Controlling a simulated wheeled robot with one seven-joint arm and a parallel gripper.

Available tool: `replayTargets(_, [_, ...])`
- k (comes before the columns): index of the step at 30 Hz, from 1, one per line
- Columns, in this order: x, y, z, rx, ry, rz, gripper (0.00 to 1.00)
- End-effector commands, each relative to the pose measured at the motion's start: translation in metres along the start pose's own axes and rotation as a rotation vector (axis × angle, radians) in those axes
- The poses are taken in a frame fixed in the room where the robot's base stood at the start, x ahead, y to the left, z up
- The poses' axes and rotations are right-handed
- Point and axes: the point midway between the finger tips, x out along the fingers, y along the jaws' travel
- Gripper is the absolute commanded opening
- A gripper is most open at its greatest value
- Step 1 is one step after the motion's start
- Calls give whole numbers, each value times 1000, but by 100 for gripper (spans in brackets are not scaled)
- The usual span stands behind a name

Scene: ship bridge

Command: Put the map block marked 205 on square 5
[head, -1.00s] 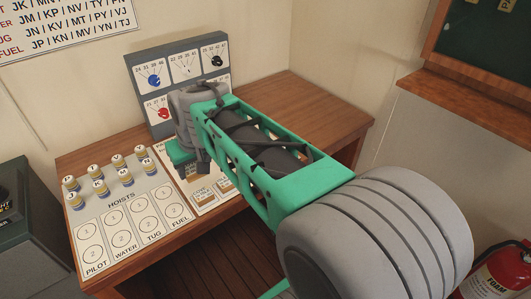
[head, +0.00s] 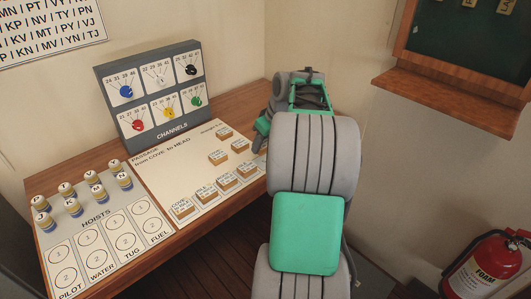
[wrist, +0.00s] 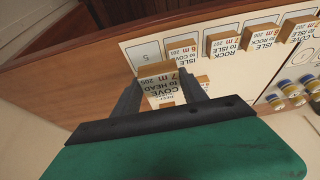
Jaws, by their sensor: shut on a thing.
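The map block marked 205 (wrist: 156,84), reading COVE to HEAD, is between the two fingers of my gripper (wrist: 160,88) in the wrist view. The gripper is shut on it. Square 5 (wrist: 146,53) shows bare, at the end of the row of squares, just beyond the held block. In the head view my gripper (head: 261,138) is at the right end of the passage board (head: 165,172); the held block is hidden there by the gripper and arm. I cannot tell its height above the board.
Two blocks lie farther up the board, one at the far right (head: 225,132). The channels panel (head: 155,90) stands behind; hoist pieces (head: 97,191) are left.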

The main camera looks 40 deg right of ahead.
Motion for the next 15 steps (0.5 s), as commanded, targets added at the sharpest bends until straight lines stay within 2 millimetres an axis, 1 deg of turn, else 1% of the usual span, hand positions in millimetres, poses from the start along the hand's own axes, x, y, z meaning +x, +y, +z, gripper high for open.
replayTargets(1, [16, 6, 1, 3, -7, -6, 11])
replayTargets(4, [38, 17, -2, 2, -6, -5, 11])
replayTargets(10, [60, 29, -5, 1, -4, -3, 11])
replayTargets(15, [84, 29, 6, 3, -5, -4, 11])
